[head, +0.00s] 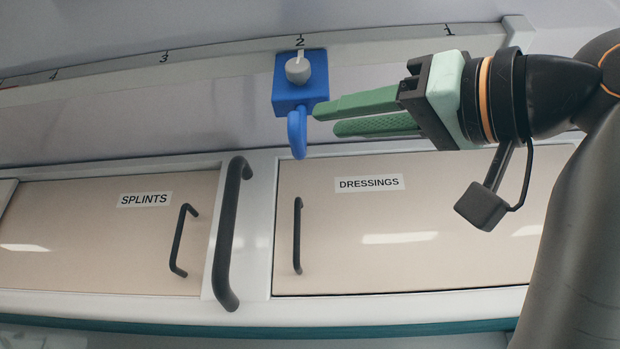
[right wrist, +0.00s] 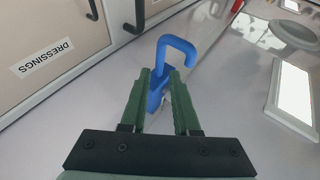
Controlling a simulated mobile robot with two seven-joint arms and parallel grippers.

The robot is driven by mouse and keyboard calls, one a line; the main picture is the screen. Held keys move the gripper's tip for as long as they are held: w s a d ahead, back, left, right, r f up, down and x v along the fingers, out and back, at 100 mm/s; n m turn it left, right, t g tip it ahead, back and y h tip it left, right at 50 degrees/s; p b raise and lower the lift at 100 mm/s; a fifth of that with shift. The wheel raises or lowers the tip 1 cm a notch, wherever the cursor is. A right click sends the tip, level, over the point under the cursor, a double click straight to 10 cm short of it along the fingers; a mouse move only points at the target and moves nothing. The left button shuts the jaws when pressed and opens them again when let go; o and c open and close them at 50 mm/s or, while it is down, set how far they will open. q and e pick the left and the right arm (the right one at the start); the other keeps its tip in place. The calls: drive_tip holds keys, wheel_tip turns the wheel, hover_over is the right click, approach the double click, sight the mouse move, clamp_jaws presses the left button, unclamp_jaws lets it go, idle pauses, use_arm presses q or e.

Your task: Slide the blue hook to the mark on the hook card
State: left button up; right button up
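The blue hook (head: 297,130) hangs under a blue block (head: 287,96) with a light knob (head: 298,70) on its front. The block sits on the rail at the number 2. My right gripper (head: 324,121) comes in from the right, its green fingers apart and pointing at the block's lower right corner. In the right wrist view the hook (right wrist: 178,50) shows just beyond the fingertips (right wrist: 160,73), with part of the block seen between the fingers. I cannot tell whether a finger touches it. The hook card is not in view. My left gripper is not in view.
The rail (head: 225,62) runs across the top, numbered 1 at the right to 4 at the left. Below are the SPLINTS door (head: 100,235) and DRESSINGS door (head: 420,235) with dark handles. A thick dark grab bar (head: 228,235) stands between them. The rail left of the block looks clear.

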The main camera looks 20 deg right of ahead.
drive_tip(key=v, duration=0.2)
drive_tip(key=shift+s+d+f, duration=0.1)
drive_tip(key=shift+s, duration=0.15)
idle(0.5)
